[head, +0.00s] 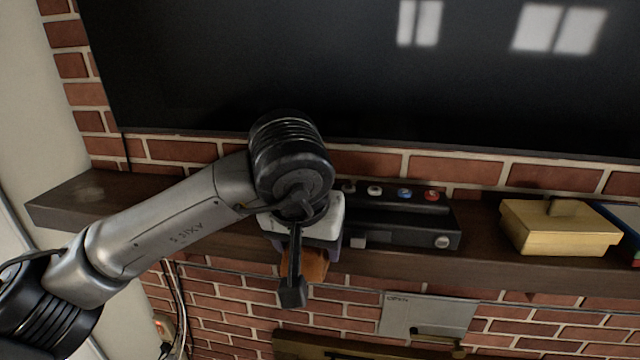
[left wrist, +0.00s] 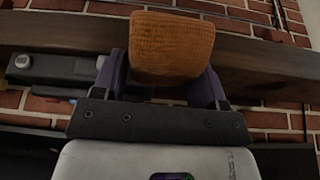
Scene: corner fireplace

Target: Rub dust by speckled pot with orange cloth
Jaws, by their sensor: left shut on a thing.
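My left gripper (head: 308,256) is in front of the mantel shelf, near the left end of a black device. It is shut on an orange cloth (head: 314,268), which looks like a ribbed block-shaped pad. In the left wrist view the cloth (left wrist: 172,45) sits between the two purple fingers, with the wooden shelf behind it. A faint pale patch (head: 88,191), possibly dust, lies on the left end of the shelf, apart from the cloth. I see no speckled pot in either view. My right gripper is not in view.
The dark wooden shelf (head: 205,222) runs along the brick wall under a large black screen (head: 300,70). The black device (head: 405,222) with small knobs and a gold lidded box (head: 560,232) stand on it. Its left end is mostly clear.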

